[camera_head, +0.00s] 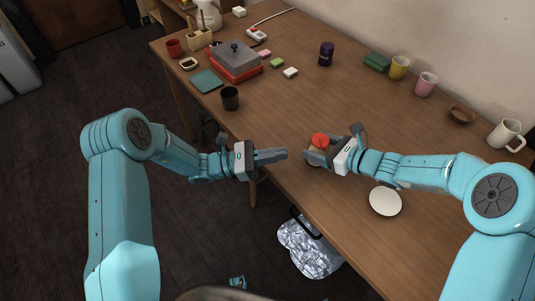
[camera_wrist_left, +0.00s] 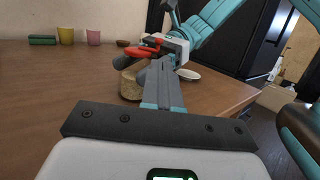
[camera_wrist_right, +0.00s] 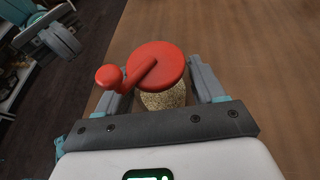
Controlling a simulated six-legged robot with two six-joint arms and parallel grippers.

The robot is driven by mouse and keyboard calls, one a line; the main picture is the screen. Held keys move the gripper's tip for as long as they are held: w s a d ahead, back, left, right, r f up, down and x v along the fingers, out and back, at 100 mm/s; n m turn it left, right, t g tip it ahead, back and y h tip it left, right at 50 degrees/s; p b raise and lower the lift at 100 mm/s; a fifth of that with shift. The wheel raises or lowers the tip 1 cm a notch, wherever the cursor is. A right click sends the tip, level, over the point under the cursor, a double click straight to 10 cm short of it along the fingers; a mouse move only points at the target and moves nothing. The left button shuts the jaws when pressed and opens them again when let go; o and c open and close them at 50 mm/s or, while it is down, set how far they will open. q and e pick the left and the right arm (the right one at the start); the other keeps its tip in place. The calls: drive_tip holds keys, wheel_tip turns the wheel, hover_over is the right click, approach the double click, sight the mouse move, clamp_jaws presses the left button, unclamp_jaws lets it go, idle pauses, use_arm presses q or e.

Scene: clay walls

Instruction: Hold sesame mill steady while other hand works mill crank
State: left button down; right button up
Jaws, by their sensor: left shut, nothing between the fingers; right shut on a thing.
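The sesame mill (camera_head: 314,157) stands near the table's front edge, with a red top (camera_head: 320,140) and a pale, grainy body. In the right wrist view the red crank (camera_wrist_right: 140,75) ends in a round knob (camera_wrist_right: 109,77) pointing left, over the speckled body (camera_wrist_right: 163,99). My right gripper (camera_head: 316,154) is shut on the mill's body, a finger on each side. My left gripper (camera_head: 284,154) is shut and empty, left of the mill and apart from it. In the left wrist view the mill's body (camera_wrist_left: 130,86) is just beyond and left of the closed fingers (camera_wrist_left: 164,75).
A white plate (camera_head: 385,201) lies right of the mill, below my right arm. A black cup (camera_head: 230,98) stands at the left table edge. A red tray with a grey lidded box (camera_head: 234,58) is further back. The table's middle is clear. A foil bag (camera_head: 309,249) is below the front edge.

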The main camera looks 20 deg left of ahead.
sight(324, 147)
use_arm(q)
drive_tip(key=x, duration=0.8)
drive_tip(key=shift+w+d+r, duration=0.1)
drive_tip(key=shift+d, duration=0.1)
drive_tip(key=t, duration=0.1)
drive_tip(key=n+t+y, duration=0.1)
drive_tip(key=shift+d+t, duration=0.3)
drive_tip(key=shift+d, duration=0.1)
drive_tip(key=shift+s+d+n, duration=0.25)
drive_tip(key=shift+n, duration=0.05)
